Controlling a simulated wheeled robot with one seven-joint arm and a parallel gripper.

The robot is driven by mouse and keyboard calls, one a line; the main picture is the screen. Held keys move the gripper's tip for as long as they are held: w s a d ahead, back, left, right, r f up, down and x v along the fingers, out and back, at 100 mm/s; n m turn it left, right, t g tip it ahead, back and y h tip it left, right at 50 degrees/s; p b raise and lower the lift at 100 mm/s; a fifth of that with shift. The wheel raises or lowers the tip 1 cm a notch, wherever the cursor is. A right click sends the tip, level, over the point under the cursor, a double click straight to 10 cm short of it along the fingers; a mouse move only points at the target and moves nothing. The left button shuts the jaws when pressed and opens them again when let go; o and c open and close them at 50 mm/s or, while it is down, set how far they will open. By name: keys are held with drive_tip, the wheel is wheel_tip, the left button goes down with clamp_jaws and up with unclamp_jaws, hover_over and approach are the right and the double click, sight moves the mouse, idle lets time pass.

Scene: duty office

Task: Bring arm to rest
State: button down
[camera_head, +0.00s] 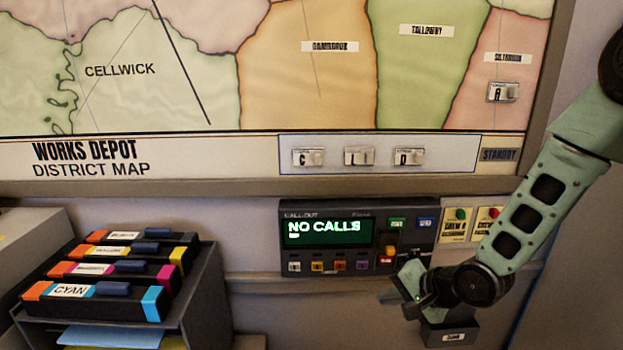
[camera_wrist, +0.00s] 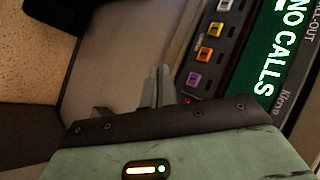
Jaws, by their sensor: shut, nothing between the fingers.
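My arm comes in from the right in the head view, its green link sloping down to the wrist. My gripper (camera_head: 394,297) is shut and empty, in front of the lower right of the call-out panel (camera_head: 290,240). In the wrist view the gripper fingers (camera_wrist: 158,88) are together, with nothing between them. The panel shows there too, turned on its side, with its green screen (camera_wrist: 268,70) reading "NO CALLS". I cannot tell whether the fingers touch anything.
A district map board (camera_head: 300,187) fills the wall above, with tags C, L and D on its lower strip and tag A (camera_head: 502,92) at right. A rack (camera_head: 205,300) of several toner cartridges stands at lower left.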

drive_tip(key=s+a+r+n+g+h+b, duration=0.1)
drive_tip(key=s+r+n+g+h, duration=0.1)
drive_tip(key=s+n, duration=0.3)
drive_tip(key=s+a+r+n+g+h+b, duration=0.1)
drive_tip(key=s+n, duration=0.4)
drive_tip(key=s, duration=0.8)
drive_tip(key=s+a+r+n+g+h+b, duration=0.1)
drive_tip(key=s+r+n+g+h, duration=0.1)
drive_tip(key=s+r+n, duration=0.3)
drive_tip(key=s+g, duration=0.1)
drive_tip(key=s, duration=0.3)
drive_tip(key=shift+s+a+n+g+h+b, duration=0.3)
drive_tip(key=shift+s+n+g+h+b, duration=0.1)
drive_tip(key=shift+r, duration=0.1)
